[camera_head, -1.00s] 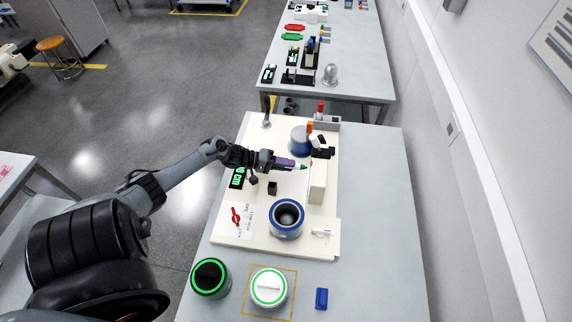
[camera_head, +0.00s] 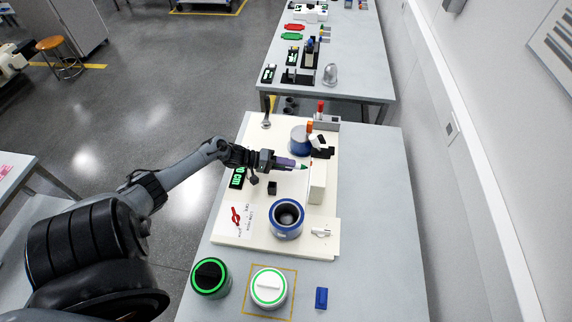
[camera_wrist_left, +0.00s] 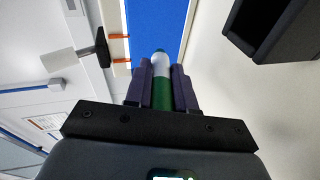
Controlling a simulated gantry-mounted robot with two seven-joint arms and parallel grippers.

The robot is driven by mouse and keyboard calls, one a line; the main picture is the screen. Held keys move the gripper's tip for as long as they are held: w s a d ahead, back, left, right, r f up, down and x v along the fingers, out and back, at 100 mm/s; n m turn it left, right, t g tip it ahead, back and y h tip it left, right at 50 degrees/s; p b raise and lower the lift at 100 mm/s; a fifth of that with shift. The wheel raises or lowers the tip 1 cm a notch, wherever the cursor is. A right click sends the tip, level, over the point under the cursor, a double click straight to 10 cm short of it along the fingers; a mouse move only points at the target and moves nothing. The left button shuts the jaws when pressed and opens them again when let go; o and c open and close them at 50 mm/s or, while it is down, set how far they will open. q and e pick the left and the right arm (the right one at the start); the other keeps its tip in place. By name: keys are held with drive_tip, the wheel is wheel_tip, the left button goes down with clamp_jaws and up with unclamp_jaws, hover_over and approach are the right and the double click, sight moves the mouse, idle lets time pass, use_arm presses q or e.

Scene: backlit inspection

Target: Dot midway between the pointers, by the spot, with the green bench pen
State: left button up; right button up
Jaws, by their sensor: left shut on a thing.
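My left gripper (camera_head: 284,163) is shut on the green pen (camera_head: 304,167), held nearly level with its tip towards the upright cream block (camera_head: 318,182). In the left wrist view the pen (camera_wrist_left: 161,80) has a white band and green ends, between my dark fingers (camera_wrist_left: 161,88). Its tip is over or in front of a blue surface (camera_wrist_left: 148,18); I cannot tell whether it touches. Two orange pointers (camera_wrist_left: 119,36) (camera_wrist_left: 122,60) reach the blue surface's left edge, left of the pen. I cannot make out a spot. My right gripper is not in view.
A blue-rimmed pot (camera_head: 287,218) and a small black block (camera_head: 272,188) stand on the cream board (camera_head: 235,235). A blue round-based item (camera_head: 299,139) stands behind. The table's right side is clear.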

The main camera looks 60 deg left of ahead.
use_arm(q)
drive_tip(key=shift+w+d, duration=0.25)
drive_tip(key=shift+w, duration=0.1)
idle(0.3)
drive_tip(key=shift+s, duration=0.1)
idle(0.3)
drive_tip(key=shift+s+a+p, duration=0.3)
drive_tip(key=shift+s+a, duration=0.45)
drive_tip(key=shift+s, duration=0.1)
drive_tip(key=shift+s+a, duration=0.75)
drive_tip(key=shift+s, duration=0.2)
drive_tip(key=shift+s+a, duration=0.7)
drive_tip(key=shift+s, duration=0.2)
drive_tip(key=shift+r, duration=0.1)
wheel_tip(320, 180, up, 16)
drive_tip(key=p, duration=1.7)
